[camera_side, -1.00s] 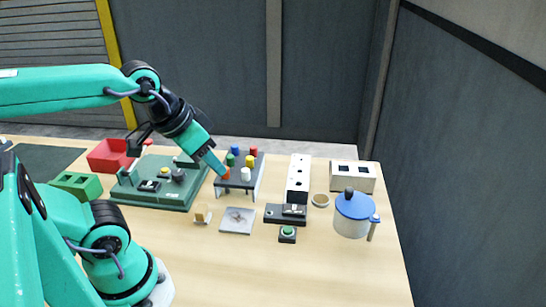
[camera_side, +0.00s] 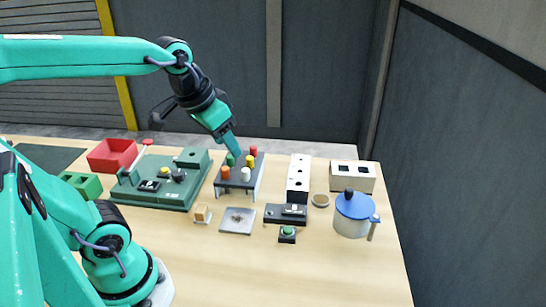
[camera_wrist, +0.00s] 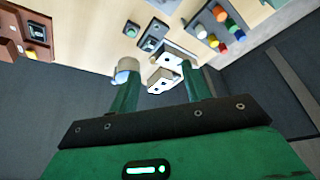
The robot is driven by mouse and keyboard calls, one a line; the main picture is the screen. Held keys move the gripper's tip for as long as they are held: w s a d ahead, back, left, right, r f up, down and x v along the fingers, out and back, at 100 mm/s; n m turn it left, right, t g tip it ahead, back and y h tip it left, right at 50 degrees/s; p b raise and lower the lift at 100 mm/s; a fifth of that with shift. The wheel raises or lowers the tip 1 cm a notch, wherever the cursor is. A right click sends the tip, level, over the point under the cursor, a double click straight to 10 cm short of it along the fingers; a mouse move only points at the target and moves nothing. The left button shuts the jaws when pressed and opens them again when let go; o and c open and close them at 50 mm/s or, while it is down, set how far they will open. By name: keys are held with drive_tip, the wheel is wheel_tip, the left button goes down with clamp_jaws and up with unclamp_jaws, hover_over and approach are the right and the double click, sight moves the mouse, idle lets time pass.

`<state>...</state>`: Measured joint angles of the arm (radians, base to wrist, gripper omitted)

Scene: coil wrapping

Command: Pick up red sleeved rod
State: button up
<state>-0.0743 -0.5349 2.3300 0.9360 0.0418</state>
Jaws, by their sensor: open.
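The red sleeved rod (camera_side: 253,151) stands upright at the back right of a dark rack (camera_side: 219,182) in the side view. My gripper (camera_side: 238,152) points down over the back of the rack, just left of the red rod and apart from it. In the wrist view my gripper (camera_wrist: 160,90) is open, with nothing held between the fingers.
Green (camera_side: 231,160), yellow (camera_side: 249,160), orange (camera_side: 225,172) and white (camera_side: 245,174) rods stand close by in the rack. A green fixture (camera_side: 150,195) is at left. A white holed block (camera_side: 298,178) and a blue-lidded pot (camera_side: 355,215) are at right.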

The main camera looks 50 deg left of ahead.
drive_tip(key=w+a+g, duration=0.2)
drive_tip(key=w+a, duration=0.3)
drive_tip(key=w, duration=0.3)
drive_tip(key=n+g, duration=0.2)
drive_tip(key=g, duration=0.1)
hover_over(254, 147)
drive_tip(key=f, duration=1.2)
drive_tip(key=shift+s, duration=0.2)
drive_tip(key=shift+a+f, duration=0.2)
drive_tip(key=shift+a, duration=0.05)
drive_tip(key=shift+w+d+f, duration=0.1)
drive_tip(key=shift+f, duration=1.9)
drive_tip(key=shift+w+d+f, duration=0.1)
drive_tip(key=shift+f, duration=1.85)
clamp_jaws()
drive_tip(key=shift+r, duration=0.1)
